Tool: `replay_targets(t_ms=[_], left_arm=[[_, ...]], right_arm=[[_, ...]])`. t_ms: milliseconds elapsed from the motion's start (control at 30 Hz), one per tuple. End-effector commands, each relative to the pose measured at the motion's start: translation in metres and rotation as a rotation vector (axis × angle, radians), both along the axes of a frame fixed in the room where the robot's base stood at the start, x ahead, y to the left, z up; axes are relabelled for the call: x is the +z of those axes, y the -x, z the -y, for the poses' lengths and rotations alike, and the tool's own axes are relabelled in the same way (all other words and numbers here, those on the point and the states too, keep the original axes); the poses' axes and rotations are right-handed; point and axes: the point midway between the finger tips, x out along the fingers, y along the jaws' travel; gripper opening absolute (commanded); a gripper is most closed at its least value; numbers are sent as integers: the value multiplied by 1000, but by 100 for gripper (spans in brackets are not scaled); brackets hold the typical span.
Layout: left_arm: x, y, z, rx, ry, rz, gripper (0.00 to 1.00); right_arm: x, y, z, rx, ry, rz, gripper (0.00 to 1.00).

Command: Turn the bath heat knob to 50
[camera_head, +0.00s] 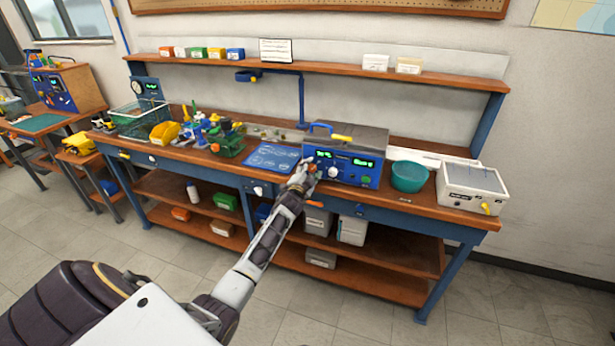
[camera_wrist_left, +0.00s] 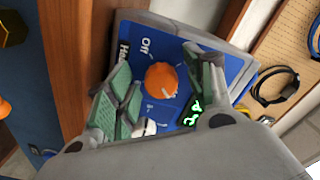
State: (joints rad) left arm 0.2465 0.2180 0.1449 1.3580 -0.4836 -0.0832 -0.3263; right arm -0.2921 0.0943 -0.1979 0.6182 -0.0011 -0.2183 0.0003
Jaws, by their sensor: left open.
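The bath (camera_head: 357,180) is a blue-fronted box with a grey lid and green displays on the bench. Its orange heat knob (camera_wrist_left: 161,80) shows in the left wrist view, with a white pointer mark and the word "Off" on the blue panel beside it. The number it points to cannot be read. My left gripper (camera_head: 304,174) is at the left end of the bath's front. In the left wrist view, its green-padded fingers are open on either side of the knob, with gaps visible. A green display is partly hidden by one finger. My right gripper is not in view.
A teal bowl (camera_head: 409,177) and a white box (camera_head: 470,188) stand right of the bath. A blue mat (camera_head: 270,156) lies to its left, with green and yellow equipment beyond. The wooden bench edge (camera_wrist_left: 78,60) runs close beside the gripper.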

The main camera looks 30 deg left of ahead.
Motion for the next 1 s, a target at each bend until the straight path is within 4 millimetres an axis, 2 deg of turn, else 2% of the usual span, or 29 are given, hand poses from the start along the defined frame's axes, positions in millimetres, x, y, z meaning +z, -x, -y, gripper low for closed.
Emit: replay_targets(t_ms=[367,1000], left_arm=[[-1,16,3,1,-1,-1,53],[-1,67,16,0,0,-1,53]], right_arm=[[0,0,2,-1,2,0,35],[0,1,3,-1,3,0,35]])
